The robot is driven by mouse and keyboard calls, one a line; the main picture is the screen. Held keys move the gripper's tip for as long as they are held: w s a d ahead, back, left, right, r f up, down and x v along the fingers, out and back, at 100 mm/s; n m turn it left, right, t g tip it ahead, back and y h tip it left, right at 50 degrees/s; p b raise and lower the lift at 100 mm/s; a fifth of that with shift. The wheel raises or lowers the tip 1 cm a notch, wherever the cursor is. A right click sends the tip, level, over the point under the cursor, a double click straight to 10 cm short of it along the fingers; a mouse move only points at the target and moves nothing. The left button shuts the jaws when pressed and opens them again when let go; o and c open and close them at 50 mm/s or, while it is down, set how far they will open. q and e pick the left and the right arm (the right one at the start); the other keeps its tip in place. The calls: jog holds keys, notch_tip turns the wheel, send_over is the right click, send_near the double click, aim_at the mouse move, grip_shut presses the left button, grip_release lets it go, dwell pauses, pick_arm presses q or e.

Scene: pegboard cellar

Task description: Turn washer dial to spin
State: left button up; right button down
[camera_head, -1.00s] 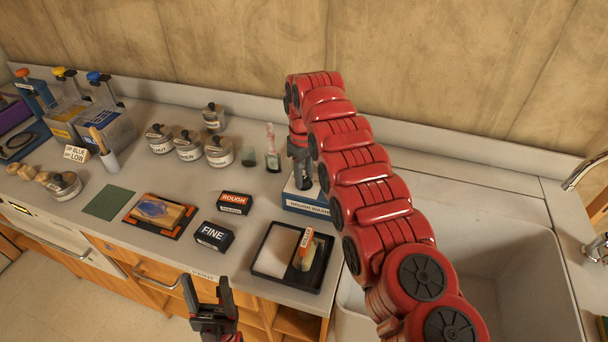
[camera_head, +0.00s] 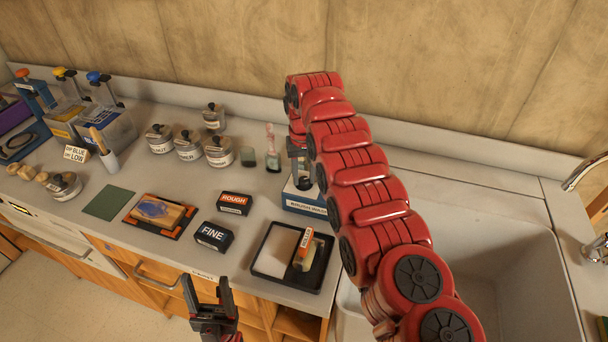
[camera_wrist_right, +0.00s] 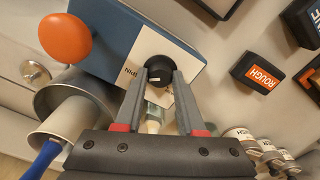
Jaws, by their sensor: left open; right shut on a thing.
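The brush washer, a small blue box with a white top (camera_head: 300,203), stands at the back of the counter near the sink, partly hidden by my right arm. In the right wrist view, its white panel (camera_wrist_right: 150,47) carries a black round dial (camera_wrist_right: 155,78) and a small label beside it that seems to read "SPIN". My right gripper (camera_wrist_right: 162,76) is shut on the dial, with one finger on each side. In the head view the right gripper (camera_head: 298,172) points down onto the box. My left gripper (camera_head: 207,282) is open and empty, in front of the counter edge.
A black tray (camera_head: 270,280) with an orange-labelled block lies in front of the box. ROUGH (camera_head: 234,203) and FINE (camera_head: 214,236) boxes, jars (camera_head: 218,152) and a small bottle (camera_head: 273,160) stand to the left. The sink (camera_head: 500,270) is on the right.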

aim_at(304, 179)
jog(key=shift+r, duration=0.1)
dwell(0.3)
jog(key=c, duration=0.5)
grip_release()
notch_tip(304, 179, up, 17)
jog(key=p, duration=1.6)
jog(key=shift+r+p, duration=0.15)
jog(key=shift+p, duration=0.25)
